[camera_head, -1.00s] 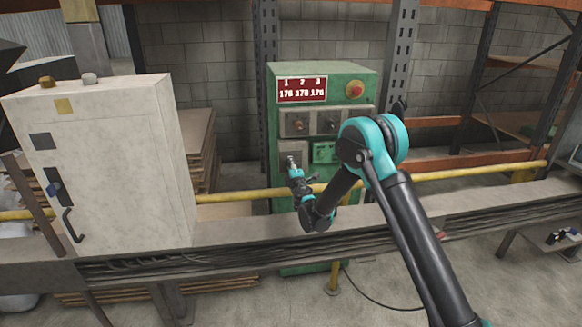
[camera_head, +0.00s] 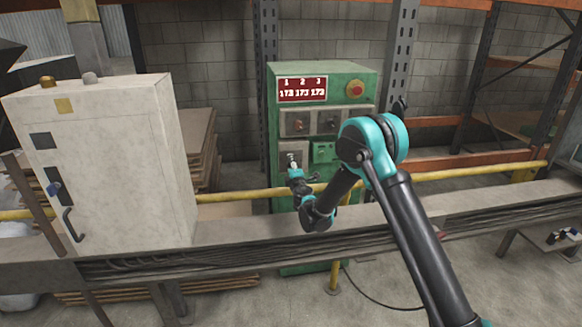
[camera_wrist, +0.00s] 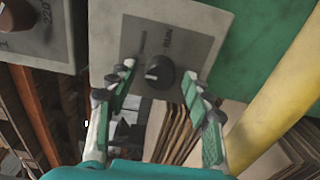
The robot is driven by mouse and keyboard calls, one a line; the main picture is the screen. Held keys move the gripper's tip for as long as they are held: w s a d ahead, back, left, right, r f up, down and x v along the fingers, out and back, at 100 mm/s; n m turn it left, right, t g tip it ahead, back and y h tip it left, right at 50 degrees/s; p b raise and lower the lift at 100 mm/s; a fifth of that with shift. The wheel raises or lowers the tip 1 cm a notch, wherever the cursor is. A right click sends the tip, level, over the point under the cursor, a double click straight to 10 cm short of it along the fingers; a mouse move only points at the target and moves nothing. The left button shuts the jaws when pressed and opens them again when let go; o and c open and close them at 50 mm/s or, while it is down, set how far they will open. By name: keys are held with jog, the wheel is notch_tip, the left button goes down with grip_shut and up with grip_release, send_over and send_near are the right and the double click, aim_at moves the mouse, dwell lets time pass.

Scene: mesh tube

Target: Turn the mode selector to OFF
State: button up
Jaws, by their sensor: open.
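The mode selector (camera_wrist: 160,71) is a round black knob on a grey plate (camera_wrist: 208,25) in the wrist view. A white mark shows on the knob's left side. The word RUN is printed sideways above it, and a second label to the left is too small to read. My gripper (camera_wrist: 164,77) is open, with one finger on each side of the knob. I cannot tell whether either finger touches it. In the head view my gripper (camera_head: 292,163) is at the lower left of the green cabinet (camera_head: 340,80), covering the knob.
The cabinet carries a red display (camera_head: 302,89), a red button (camera_head: 355,89) and two upper knobs. A yellow rail (camera_head: 240,195) passes in front, close to the right finger in the wrist view (camera_wrist: 280,85). A white cabinet (camera_head: 100,170) stands left.

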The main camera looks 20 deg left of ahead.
jog(key=v, duration=1.2)
